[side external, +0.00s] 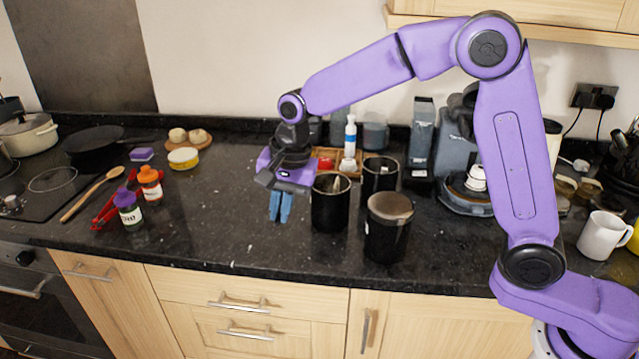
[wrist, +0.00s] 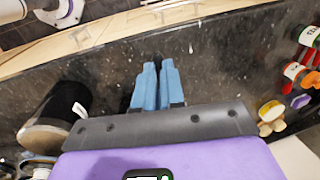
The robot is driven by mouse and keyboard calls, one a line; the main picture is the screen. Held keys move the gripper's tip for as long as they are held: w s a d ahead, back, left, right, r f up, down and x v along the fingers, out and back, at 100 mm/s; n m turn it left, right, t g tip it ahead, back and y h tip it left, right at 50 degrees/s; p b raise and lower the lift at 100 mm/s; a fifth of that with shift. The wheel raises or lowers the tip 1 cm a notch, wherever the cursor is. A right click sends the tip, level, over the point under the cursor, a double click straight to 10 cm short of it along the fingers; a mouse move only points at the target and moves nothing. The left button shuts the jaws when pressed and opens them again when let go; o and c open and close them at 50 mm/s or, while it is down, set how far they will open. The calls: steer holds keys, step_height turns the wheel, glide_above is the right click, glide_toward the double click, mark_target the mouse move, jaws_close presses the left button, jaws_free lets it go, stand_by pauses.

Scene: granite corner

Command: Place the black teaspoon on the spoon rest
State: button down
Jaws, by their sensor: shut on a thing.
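My gripper (side external: 280,212) points down over the dark granite worktop, left of the black canisters. Its two blue fingers, seen in the wrist view (wrist: 158,70), are nearly together and shut on a thin dark thing. A small dark tip (wrist: 157,58) shows between the fingertips; I take it for the black teaspoon. Most of it is hidden by the fingers or lost against the dark stone. I cannot clearly pick out the spoon rest. A red object (side external: 108,209) lies at the left beside a wooden spoon (side external: 91,195), but I cannot tell what it is.
Black canisters (side external: 330,214) stand close to the right of my gripper. A purple-capped bottle (side external: 130,212) and an orange-capped bottle (side external: 150,186) stand at the left. A yellow-sided tin (side external: 184,159) is farther back. The worktop between bottles and gripper is clear.

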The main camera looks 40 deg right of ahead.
steer(key=shift+m, duration=0.7)
steer(key=w+d, duration=0.3)
steer(key=d, duration=0.1)
steer(key=w+d, duration=0.4)
steer(key=shift+w+d+f, duration=0.2)
steer(key=w+d+f+m, duration=0.15)
steer(key=w+d, duration=0.25)
steer(key=d, duration=1.1)
steer(key=w+d+f+m, duration=0.15)
steer(key=w+d, duration=0.25)
steer(key=d, duration=1.1)
steer(key=shift+n+h, duration=0.3)
steer(key=f, duration=0.8)
steer(key=shift+a+f, duration=0.1)
steer(key=shift+a, duration=0.1)
steer(key=shift+f, duration=0.45)
